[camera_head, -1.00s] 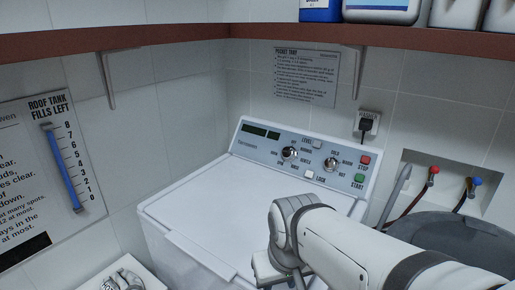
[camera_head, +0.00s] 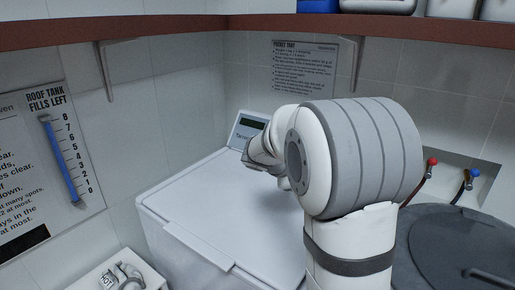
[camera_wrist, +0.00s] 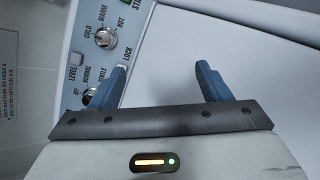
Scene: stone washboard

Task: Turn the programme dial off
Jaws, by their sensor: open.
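The programme dial (camera_wrist: 89,95), a dark knob ringed by OFF, NORMAL and GENTLE, is on the washer's control panel in the wrist view. The left finger partly covers its label area; I cannot tell where its pointer stands. My gripper (camera_wrist: 163,74) is open with nothing between its blue fingers. The left finger is over the panel beside the dial, the right finger over the white lid; I cannot tell their height above it. In the head view my arm hides both dials and the fingers.
The white washer lid (camera_head: 205,215) is clear. The brown shelf (camera_head: 180,29) runs overhead, and a grey round lid (camera_head: 455,245) stands at the right.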

